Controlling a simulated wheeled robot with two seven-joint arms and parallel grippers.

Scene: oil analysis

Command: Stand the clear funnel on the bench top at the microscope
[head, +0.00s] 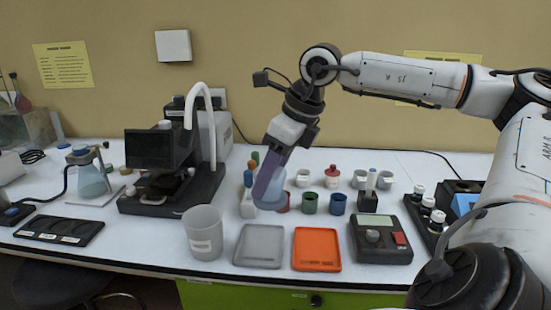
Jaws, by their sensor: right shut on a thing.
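My right gripper (270,186) comes in from the right and hangs over the middle of the bench, its fingers pointing down. It is shut on the clear funnel (271,203), a pale bluish see-through shape at the fingertips. The fingers hide part of the funnel. The funnel is in front of the row of small cups; I cannot tell its exact height above the bench. The microscope (158,150), dark with a screen, stands on the white bench top (120,222) to the left of the gripper. My left gripper is out of view.
A clear beaker (204,235), a grey tray (259,246) and an orange tray (316,250) line the front edge. A digital meter (381,238) stands to their right. A flask (90,178) and a black slide tray (60,228) are left. Bare bench lies before the microscope.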

